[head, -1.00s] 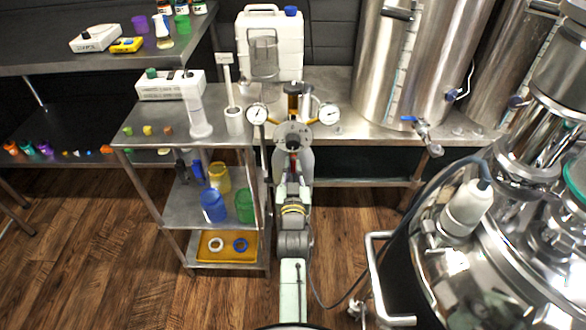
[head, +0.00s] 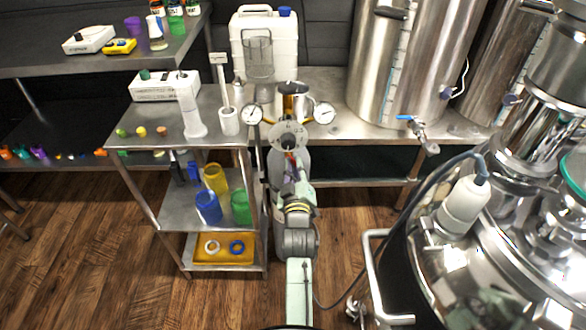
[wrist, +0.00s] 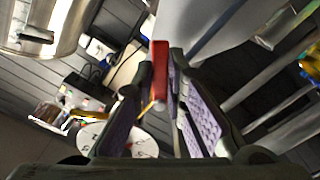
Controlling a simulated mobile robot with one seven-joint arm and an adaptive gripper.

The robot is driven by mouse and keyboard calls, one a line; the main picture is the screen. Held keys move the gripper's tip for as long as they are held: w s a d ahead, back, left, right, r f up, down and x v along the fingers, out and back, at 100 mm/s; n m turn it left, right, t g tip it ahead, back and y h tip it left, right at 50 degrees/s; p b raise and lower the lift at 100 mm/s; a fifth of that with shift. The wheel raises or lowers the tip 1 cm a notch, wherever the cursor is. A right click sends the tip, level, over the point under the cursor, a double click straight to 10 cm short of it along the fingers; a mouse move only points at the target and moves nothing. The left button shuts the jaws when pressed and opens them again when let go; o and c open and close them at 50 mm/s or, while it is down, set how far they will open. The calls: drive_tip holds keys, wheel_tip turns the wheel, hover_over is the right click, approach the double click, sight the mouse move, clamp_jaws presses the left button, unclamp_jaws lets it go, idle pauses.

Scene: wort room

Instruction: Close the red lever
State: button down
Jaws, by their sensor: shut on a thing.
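The red lever (wrist: 160,72) shows in the wrist view as a flat red bar standing between the purple-padded fingers of my gripper (wrist: 164,92). The fingers are closed about its lower part, which they partly hide. In the head view my gripper (head: 290,166) is at the front of the gas cylinder's regulator (head: 289,135), just below its round grey knob. Only a small trace of red shows there, and my arm hides most of the lever. A pressure gauge (head: 253,114) is on the left and another gauge (head: 324,112) on the right.
A steel shelf cart (head: 225,134) with coloured cups stands close on the left. A steel bench (head: 345,100) with a white jerrycan (head: 264,45) and large kettle (head: 384,70) is behind. A shiny tank (head: 470,270) and its rail crowd the right. Wooden floor is clear at front left.

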drive_tip(key=r+n, duration=0.1)
drive_tip(key=n, duration=0.5)
drive_tip(key=d+r+n+p, duration=0.1)
drive_tip(key=n, duration=0.3)
drive_tip(key=shift+d+r, duration=0.1)
drive_tip(key=shift+r, duration=0.2)
drive_tip(key=shift+r+n, duration=0.1)
drive_tip(key=shift+n, duration=0.2)
drive_tip(key=c, duration=1.6)
unclamp_jaws()
drive_tip(key=shift+f, duration=0.25)
